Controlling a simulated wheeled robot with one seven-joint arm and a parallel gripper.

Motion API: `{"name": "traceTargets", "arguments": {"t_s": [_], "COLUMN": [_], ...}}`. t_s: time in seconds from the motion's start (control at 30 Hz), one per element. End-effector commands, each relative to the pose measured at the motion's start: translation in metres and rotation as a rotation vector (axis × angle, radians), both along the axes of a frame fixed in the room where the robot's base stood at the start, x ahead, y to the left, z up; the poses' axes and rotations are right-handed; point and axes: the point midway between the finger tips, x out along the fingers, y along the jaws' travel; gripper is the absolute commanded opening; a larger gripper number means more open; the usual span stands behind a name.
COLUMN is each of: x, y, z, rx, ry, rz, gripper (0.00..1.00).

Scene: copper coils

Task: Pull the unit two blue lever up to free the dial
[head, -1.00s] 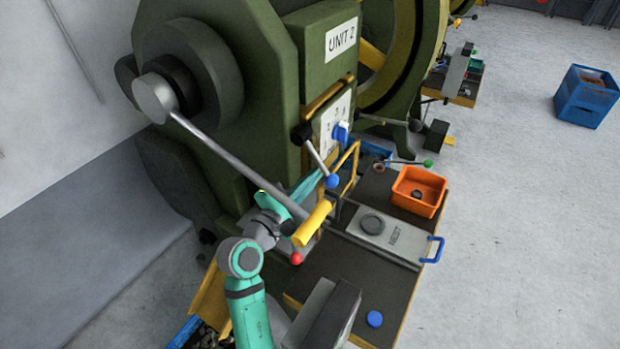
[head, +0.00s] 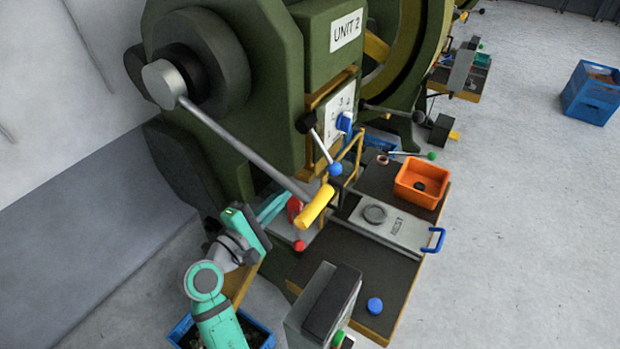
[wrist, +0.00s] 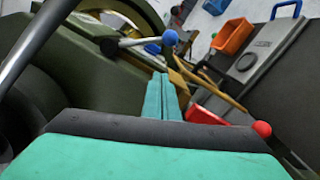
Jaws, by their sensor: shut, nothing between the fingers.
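The blue-knobbed lever (head: 335,169) is on the green UNIT 2 press (head: 345,31). It slants down and right from its dark hub. In the wrist view the blue knob (wrist: 170,38) is up and beyond the fingertips, with its shaft running left. The blue dial (head: 345,122) sits on a white numbered plate just above and right of the lever. My gripper (head: 283,199) is shut and empty, left of and below the blue knob and apart from it. Its teal fingers (wrist: 160,80) lie together in the wrist view. The long bar partly covers the gripper's surroundings in the head view.
A long steel bar with a yellow grip (head: 316,207) crosses in front of the press, close to my gripper. A red-knobbed lever (head: 299,246) is below. A grey plate with a blue handle (head: 433,239) and an orange bin (head: 421,184) are on the bench at right.

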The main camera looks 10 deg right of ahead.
Motion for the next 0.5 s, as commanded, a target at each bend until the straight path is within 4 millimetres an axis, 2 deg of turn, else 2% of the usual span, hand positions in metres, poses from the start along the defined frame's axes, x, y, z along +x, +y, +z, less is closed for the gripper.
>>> {"name": "traceTargets", "arguments": {"t_s": [0.1,0.2,0.37,0.5], "x": [0.005,0.009,0.021,0.038], "y": [0.009,0.008,-0.006,-0.025], "z": [-0.01,-0.013,-0.012,-0.011], "rx": [0.044,0.057,0.059,0.059], "ry": [-0.043,-0.057,-0.059,-0.06], "rz": [0.001,-0.002,-0.004,-0.004], "gripper": [0.0,0.0,0.0,0.0]}}
